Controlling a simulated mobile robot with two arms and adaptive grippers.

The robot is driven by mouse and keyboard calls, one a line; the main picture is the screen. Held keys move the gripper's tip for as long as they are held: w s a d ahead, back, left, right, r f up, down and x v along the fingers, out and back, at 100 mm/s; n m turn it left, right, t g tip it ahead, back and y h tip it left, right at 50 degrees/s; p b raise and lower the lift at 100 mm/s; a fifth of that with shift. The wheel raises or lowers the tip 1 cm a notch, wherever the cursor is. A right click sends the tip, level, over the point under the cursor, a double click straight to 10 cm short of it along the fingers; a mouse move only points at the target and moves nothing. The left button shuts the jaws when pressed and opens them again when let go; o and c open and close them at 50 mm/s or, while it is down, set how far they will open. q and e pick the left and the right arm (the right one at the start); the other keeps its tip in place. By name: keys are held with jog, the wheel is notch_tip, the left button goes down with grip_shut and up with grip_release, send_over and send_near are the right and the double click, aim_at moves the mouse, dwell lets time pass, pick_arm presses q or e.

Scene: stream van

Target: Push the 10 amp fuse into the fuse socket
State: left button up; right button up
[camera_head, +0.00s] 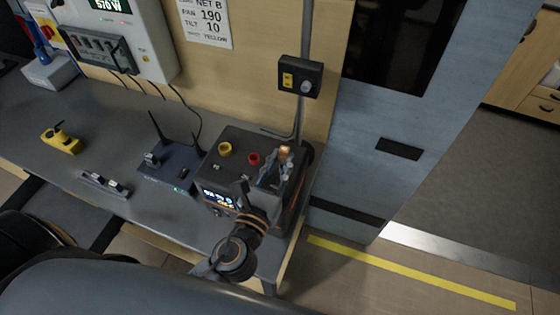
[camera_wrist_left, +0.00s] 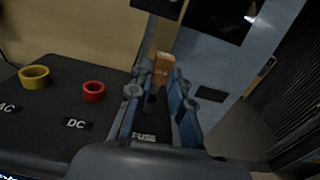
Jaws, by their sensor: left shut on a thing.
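The 10 amp fuse (camera_head: 285,151) is a small orange-brown block. It also shows in the left wrist view (camera_wrist_left: 164,67), with faint marks on its face. My left gripper (camera_head: 281,162) is shut on it, and it sticks out beyond the fingertips (camera_wrist_left: 162,87). The gripper is over the right side of a dark power box. Between the fingers in the wrist view is a dark round piece, apparently the fuse socket (camera_wrist_left: 152,103), behind a FUSE label (camera_wrist_left: 143,137). The fuse appears above and beyond it; the gap cannot be judged. My right gripper is not in view.
The power box (camera_head: 222,172) has a yellow ring (camera_head: 225,148) and a red ring (camera_head: 253,159) on top. A router (camera_head: 173,165) with antennas stands to its left. A small switch box (camera_head: 300,76) is on the wall behind. Bare bench (camera_head: 95,125) lies further left.

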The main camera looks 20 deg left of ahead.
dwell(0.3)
pick_arm(q)
jog(key=shift+f+b, duration=1)
jog(key=shift+f, duration=0.5)
jog(key=o, duration=0.9)
jog(key=shift+r, duration=0.1)
jog(key=shift+s, duration=0.15)
jog(key=s, duration=1.1)
jog(key=shift+s+a, duration=0.2)
jog(key=shift+s, duration=0.15)
